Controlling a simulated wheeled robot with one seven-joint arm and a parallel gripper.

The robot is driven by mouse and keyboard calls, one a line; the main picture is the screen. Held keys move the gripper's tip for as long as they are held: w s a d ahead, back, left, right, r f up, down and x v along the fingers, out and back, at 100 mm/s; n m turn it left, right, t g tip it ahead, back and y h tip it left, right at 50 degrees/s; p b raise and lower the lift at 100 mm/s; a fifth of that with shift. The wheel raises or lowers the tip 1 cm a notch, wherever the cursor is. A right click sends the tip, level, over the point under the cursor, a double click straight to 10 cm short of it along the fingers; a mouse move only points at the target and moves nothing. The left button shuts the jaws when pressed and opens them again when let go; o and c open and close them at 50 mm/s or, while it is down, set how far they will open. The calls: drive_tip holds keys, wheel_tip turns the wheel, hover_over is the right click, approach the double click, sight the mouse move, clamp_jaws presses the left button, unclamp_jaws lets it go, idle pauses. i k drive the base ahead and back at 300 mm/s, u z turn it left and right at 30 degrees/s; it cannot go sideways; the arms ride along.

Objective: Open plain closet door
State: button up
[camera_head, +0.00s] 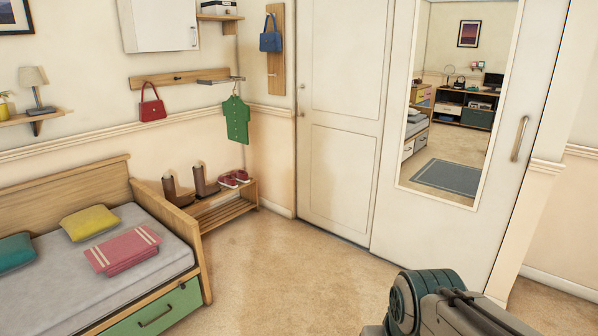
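A plain cream door (343,132) with raised panels stands shut in the middle of the head view. Small metal fittings (301,99) show at its left edge. To its right is a mirrored door (393,160) with a tall mirror and a vertical metal handle (519,138) near its right edge. I cannot tell whether the two doors belong to one closet. Part of my own arm shows at the bottom right, in front of the mirrored door's lower part. My gripper is not in view.
A bed (160,248) with pillows and a green drawer stands at the left. A low wooden shoe rack (228,203) with boots and red shoes stands left of the plain door. The beige carpet (285,275) before the doors is clear.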

sight(343, 47)
drive_tip(key=z, duration=0.05)
drive_tip(key=i, duration=2.05)
drive_tip(key=u, duration=0.2)
drive_tip(key=i, duration=2.1)
drive_tip(key=u, duration=0.55)
drive_tip(key=i, duration=1.3)
drive_tip(key=u, duration=0.2)
